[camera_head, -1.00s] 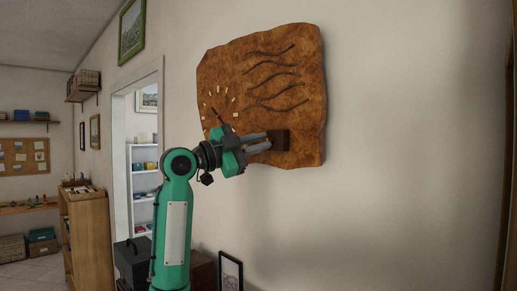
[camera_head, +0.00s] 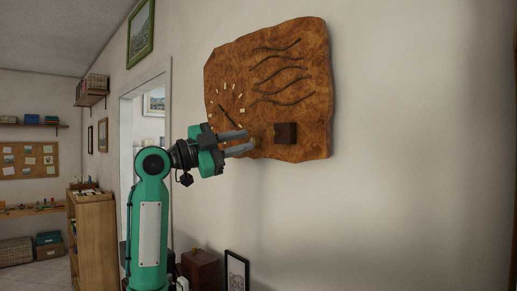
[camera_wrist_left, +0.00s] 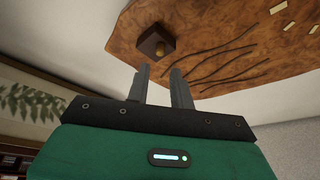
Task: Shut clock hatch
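The clock is a rough-edged brown wooden slab (camera_head: 290,75) on the wall, with pale hour marks, a dark hand and dark wavy grooves. A small dark brown box-like piece, likely the hatch (camera_head: 286,133), juts from its lower part. My left gripper (camera_head: 250,141) is just left of the hatch in the head view, fingers apart and empty. My right gripper is out of view.
The wall right of the clock is bare. A doorway (camera_head: 128,140) and a wooden bookcase (camera_head: 92,240) stand at the left. A framed picture (camera_head: 236,270) and a brown box (camera_head: 200,270) are below the clock.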

